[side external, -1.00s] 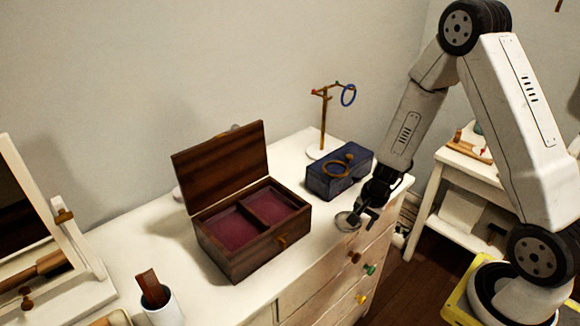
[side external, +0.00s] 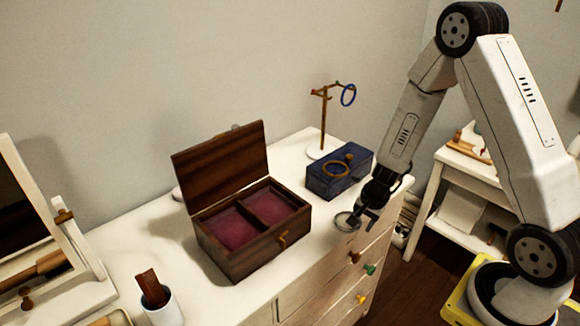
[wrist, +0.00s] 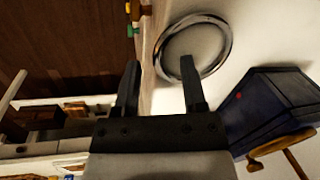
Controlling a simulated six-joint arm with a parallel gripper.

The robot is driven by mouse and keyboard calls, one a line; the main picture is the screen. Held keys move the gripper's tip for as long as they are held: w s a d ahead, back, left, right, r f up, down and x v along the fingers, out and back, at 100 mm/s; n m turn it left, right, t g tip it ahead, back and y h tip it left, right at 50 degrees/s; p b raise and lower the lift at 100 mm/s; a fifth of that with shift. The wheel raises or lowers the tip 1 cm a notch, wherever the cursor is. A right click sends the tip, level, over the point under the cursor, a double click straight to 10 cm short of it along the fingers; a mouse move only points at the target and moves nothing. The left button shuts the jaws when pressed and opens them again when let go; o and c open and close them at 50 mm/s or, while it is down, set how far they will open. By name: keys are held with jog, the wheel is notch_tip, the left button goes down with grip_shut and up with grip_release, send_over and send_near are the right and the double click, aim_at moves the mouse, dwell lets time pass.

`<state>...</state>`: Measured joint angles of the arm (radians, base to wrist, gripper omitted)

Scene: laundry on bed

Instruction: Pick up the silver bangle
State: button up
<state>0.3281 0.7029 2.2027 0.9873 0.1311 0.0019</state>
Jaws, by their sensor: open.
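The silver bangle (side external: 346,221) lies flat on the white dresser top near its front edge. In the wrist view the bangle (wrist: 227,50) is a shiny ring just beyond my fingertips. My gripper (side external: 366,212) is open and points down beside the bangle in the side view. In the wrist view my gripper (wrist: 160,66) has one finger overlapping the inside of the ring and the other finger outside its left edge. I cannot tell whether either finger touches the bangle.
A dark blue box (side external: 338,181) stands close behind the bangle with a brown ring on top. An open wooden jewellery box (side external: 233,262) with red lining stands to the left. A stand (side external: 322,120) holds a blue ring at the back. The dresser edge drops off in front.

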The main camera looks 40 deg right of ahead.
grip_shut()
jog(key=shift+r, duration=0.15)
dwell(0.4)
notch_tip(320, 180, up, 10)
dwell(0.8)
jog(key=shift+r, duration=0.1)
dwell(0.4)
